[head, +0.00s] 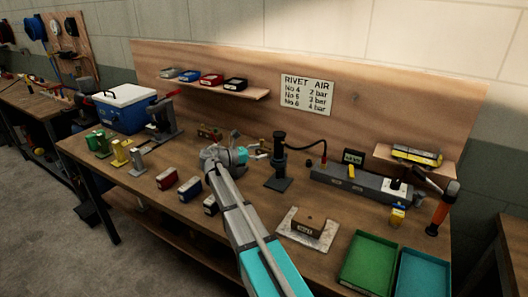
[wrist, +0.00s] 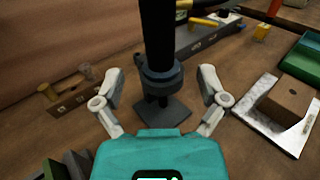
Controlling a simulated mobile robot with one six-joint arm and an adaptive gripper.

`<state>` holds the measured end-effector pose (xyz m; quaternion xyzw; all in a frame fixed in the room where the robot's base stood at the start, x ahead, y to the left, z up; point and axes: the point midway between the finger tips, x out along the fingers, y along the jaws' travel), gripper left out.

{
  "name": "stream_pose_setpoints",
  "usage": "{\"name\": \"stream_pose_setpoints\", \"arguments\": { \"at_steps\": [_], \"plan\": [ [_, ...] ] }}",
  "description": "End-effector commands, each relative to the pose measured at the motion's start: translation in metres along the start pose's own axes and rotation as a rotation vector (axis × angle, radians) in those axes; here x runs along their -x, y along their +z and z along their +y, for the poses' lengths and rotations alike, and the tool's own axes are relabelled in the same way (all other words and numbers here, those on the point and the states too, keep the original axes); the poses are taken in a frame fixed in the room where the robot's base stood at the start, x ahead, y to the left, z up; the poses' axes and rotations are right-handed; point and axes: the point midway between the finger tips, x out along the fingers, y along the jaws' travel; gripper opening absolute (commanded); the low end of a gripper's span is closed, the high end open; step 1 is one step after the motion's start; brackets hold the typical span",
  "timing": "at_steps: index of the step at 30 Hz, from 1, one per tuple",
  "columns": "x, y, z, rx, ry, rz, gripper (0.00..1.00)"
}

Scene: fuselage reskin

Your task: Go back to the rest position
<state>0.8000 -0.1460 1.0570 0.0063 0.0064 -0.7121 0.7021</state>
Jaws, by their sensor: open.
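My gripper (head: 262,150) is stretched out over the middle of the workbench (head: 145,190), low and close to a black upright tool on a square base (head: 278,165). In the wrist view my gripper (wrist: 162,82) has its two pale fingers spread wide apart. The black upright tool (wrist: 160,55) stands between and beyond the fingers. I see no contact with it, and nothing is held.
A brown block on a pale plate (head: 307,228) lies right of my arm. Green (head: 369,262) and teal (head: 424,273) trays sit at the front right. A blue cooler (head: 124,107), a vise-like tool (head: 163,120) and several small boxes stand left.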

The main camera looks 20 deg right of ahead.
Motion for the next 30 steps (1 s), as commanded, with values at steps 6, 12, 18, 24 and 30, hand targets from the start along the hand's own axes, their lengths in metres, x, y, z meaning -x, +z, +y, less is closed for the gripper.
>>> {"name": "stream_pose_setpoints", "arguments": {
  "at_steps": [6,12,18,24,30],
  "plan": [
    [0.0,0.0,0.0,0.0,0.0,0.0,0.92],
    [-0.001,0.0,0.0,0.0,-0.001,0.0,0.92],
    [-0.004,-0.009,-0.013,-0.055,-0.002,0.059,0.92],
    [-0.005,-0.035,-0.045,-0.216,-0.025,0.229,0.92],
    [0.003,-0.071,-0.088,-0.446,-0.11,0.465,0.92]
  ]
}}
